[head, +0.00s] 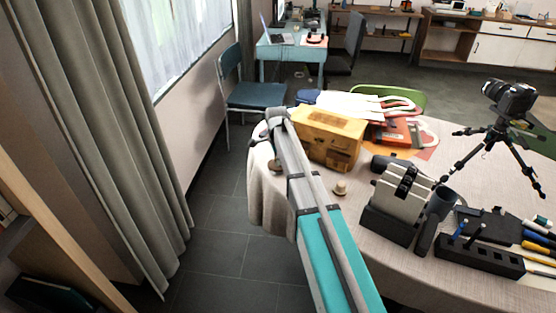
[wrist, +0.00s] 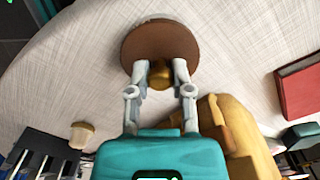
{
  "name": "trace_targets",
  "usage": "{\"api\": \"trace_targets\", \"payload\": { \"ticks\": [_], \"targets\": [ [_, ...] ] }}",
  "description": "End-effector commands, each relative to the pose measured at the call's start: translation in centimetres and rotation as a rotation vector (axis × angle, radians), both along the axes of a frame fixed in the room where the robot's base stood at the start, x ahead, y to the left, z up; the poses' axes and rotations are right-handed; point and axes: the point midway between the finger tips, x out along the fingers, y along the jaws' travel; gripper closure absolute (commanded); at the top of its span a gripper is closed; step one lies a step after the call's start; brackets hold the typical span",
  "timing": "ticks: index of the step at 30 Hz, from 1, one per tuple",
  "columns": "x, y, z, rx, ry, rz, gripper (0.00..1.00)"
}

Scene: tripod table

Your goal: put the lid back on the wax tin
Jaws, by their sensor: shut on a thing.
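My gripper (wrist: 160,72) is shut on a small gold-brown knob (wrist: 160,74) in the wrist view. The knob stands at the middle of a round brown disc, which looks like the lid (wrist: 158,38). A pale rim shows just past the lid's far edge; I cannot tell whether it is the wax tin under the lid. I also cannot tell whether the lid touches anything below. In the head view my gripper end is small near the table's left edge, mostly hidden by my arm.
A yellow-brown box (head: 328,138) stands close right of my arm. A small beige pot-like piece (head: 340,188) stands on the cloth-covered table (head: 300,222). A grey block holder (head: 398,205) and a camera on a tripod (head: 508,98) stand further right. The table's left edge is close.

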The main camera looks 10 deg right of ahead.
Motion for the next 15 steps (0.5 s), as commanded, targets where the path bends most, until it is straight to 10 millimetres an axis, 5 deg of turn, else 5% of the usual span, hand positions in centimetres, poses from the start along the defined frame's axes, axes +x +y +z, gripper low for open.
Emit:
{"api": "trace_targets", "payload": {
  "ticks": [9,10,15],
  "targets": [
    [0.0,0.03,-0.01,0.0,0.0,0.0,1.0],
    [0.0,0.03,-0.01,0.0,0.0,0.0,0.7],
    [0.0,0.04,-0.01,0.0,0.0,0.001,0.38]
  ]
}}
